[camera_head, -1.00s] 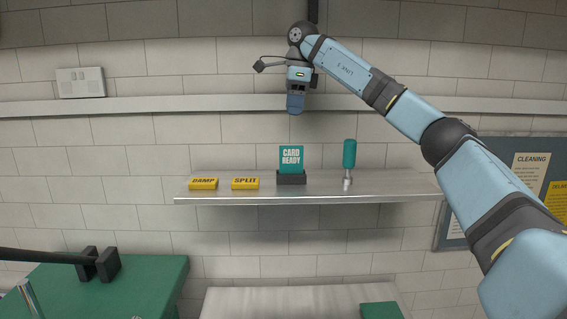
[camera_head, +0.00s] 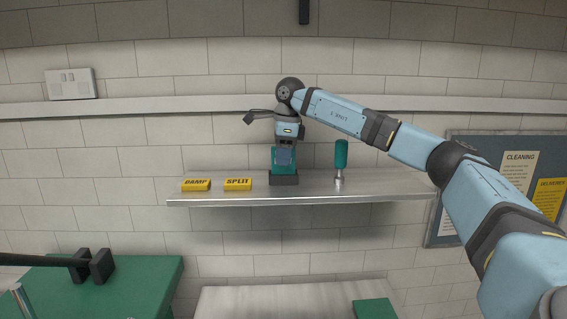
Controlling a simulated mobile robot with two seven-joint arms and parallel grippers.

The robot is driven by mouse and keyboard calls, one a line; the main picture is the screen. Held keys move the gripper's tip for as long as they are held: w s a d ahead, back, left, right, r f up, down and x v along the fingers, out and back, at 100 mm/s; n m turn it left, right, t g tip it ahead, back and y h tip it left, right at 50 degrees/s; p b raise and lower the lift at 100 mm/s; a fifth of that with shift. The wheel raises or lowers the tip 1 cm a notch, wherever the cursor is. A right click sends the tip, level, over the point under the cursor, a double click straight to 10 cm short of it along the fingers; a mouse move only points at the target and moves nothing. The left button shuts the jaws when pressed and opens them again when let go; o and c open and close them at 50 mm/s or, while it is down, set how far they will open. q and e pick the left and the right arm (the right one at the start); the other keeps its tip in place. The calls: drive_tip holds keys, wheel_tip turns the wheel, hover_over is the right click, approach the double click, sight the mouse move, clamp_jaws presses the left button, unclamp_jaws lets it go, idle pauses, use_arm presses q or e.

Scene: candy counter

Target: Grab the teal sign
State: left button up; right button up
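The teal sign (camera_head: 284,171) stands upright in a dark holder (camera_head: 284,180) on the wall shelf (camera_head: 225,197). My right gripper (camera_head: 284,157) points down at the sign, with a blue-grey finger in front of its upper part and covering its lettering. The sign's lower part and edges show around the finger. The other finger is hidden, so I cannot tell whether the gripper is closed on the sign. My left gripper is not in view.
A yellow DAMP block (camera_head: 196,185) and a yellow SPLIT block (camera_head: 238,184) lie left of the holder. A teal-handled tool (camera_head: 341,155) stands close on its right. A wall ledge (camera_head: 180,107) runs above the shelf. A notice board (camera_head: 470,147) hangs right, partly behind my arm.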

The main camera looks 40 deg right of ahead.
drive_tip(key=shift+a, duration=0.1)
clamp_jaws()
drive_tip(key=shift+r, duration=0.1)
wheel_tip(320, 180, up, 11)
drive_tip(key=shift+f+b, duration=0.2)
drive_tip(key=shift+b, duration=0.55)
wheel_tip(320, 180, up, 9)
drive_tip(key=p, duration=0.2)
